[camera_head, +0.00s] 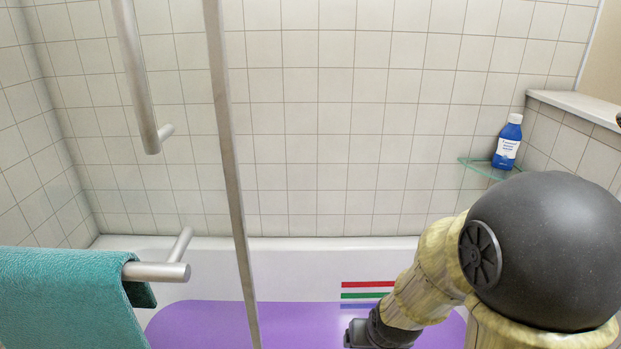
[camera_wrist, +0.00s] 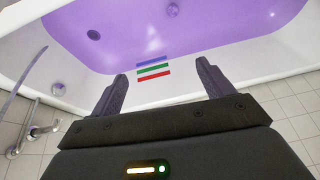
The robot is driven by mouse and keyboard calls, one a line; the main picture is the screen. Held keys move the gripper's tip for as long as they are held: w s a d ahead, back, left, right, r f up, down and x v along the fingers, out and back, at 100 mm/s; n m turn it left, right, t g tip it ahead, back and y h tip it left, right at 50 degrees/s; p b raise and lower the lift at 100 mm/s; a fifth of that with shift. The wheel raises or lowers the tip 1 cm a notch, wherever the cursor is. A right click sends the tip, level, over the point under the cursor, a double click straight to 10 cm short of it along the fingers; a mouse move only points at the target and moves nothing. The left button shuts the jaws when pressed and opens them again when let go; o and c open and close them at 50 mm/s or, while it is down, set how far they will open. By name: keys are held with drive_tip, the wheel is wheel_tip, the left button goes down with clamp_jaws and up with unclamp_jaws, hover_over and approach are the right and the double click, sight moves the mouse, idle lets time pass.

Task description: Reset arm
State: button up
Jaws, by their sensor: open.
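My gripper (camera_wrist: 162,84) shows in the wrist view with its two dark fingers spread apart and nothing between them. Beyond the fingertips is the white bathtub (camera_wrist: 205,91) with a purple inside. My arm shows at the lower right of the head view, bent, with a large black joint nearest the camera. In that view its far end reaches down over the tub, and the gripper's fingers are not visible there.
A teal towel (camera_head: 65,295) hangs on a metal bar (camera_head: 160,271) at the left. A vertical metal edge (camera_head: 232,170) crosses the head view. A blue bottle (camera_head: 507,145) stands on a small glass corner shelf (camera_head: 482,167). Tap fittings (camera_wrist: 25,130) are left of the gripper.

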drive_tip(key=s+d+r+g, duration=0.2)
drive_tip(key=s+d+r, duration=0.1)
drive_tip(key=s, duration=0.3)
wheel_tip(320, 180, up, 31)
drive_tip(key=p, duration=3)
drive_tip(key=shift+a, duration=0.15)
drive_tip(key=shift+w+f, duration=0.1)
drive_tip(key=shift+f, duration=0.05)
